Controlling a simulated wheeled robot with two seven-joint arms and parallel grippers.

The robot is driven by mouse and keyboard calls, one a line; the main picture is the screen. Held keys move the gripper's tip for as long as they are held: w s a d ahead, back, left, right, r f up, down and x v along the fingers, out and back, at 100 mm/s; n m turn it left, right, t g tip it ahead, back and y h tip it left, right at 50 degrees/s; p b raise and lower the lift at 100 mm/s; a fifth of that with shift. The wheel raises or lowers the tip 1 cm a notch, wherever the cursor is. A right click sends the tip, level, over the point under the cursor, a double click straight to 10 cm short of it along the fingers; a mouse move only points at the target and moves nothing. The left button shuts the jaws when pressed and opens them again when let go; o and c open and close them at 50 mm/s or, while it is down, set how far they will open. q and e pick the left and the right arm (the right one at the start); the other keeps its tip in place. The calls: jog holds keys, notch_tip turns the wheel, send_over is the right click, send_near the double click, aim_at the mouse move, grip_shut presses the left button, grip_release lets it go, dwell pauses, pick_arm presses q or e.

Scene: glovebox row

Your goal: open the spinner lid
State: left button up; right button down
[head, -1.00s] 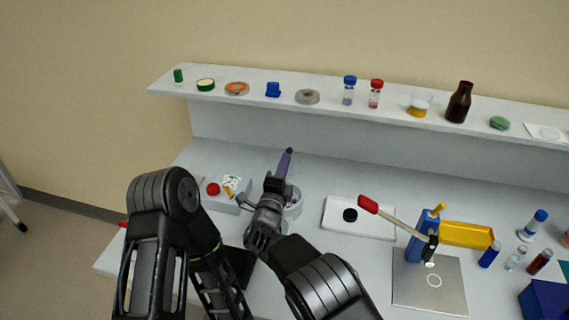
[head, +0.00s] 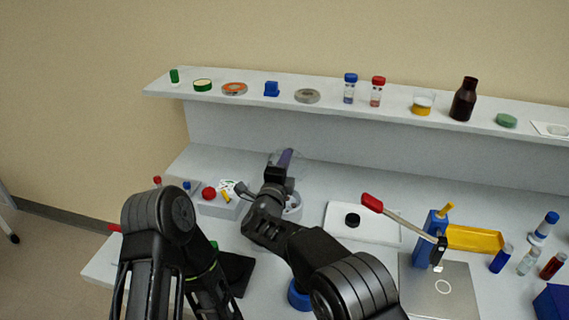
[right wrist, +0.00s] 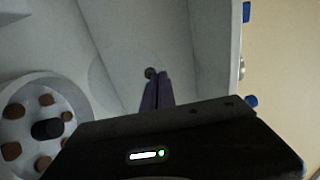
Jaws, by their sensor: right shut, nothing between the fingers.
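The spinner (head: 294,212) is a round pale tub on the bench, partly hidden behind my right gripper in the head view. In the right wrist view its rim (right wrist: 10,97) surrounds an uncovered rotor with brown holes and a dark hub. The lid (right wrist: 112,68) is a faint clear disc, apart from the rotor opening; it appears raised behind the tub, and its outline is hard to make out. A small dark knob (right wrist: 150,72) shows just at the fingertips. My right gripper (head: 286,158) has its purple fingers shut and empty against or near the lid. My left gripper is out of view.
A grey box with a red knob (head: 209,193) stands left of the spinner. A white tray (head: 385,233) and a blue stand with a red-handled lever (head: 372,203) are to the right. A shelf (head: 325,108) with small containers runs behind.

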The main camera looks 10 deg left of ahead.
jog(key=s+b, duration=0.2)
jog(key=s, duration=0.5)
jog(key=shift+s+f, duration=0.3)
jog(key=shift+s, duration=0.1)
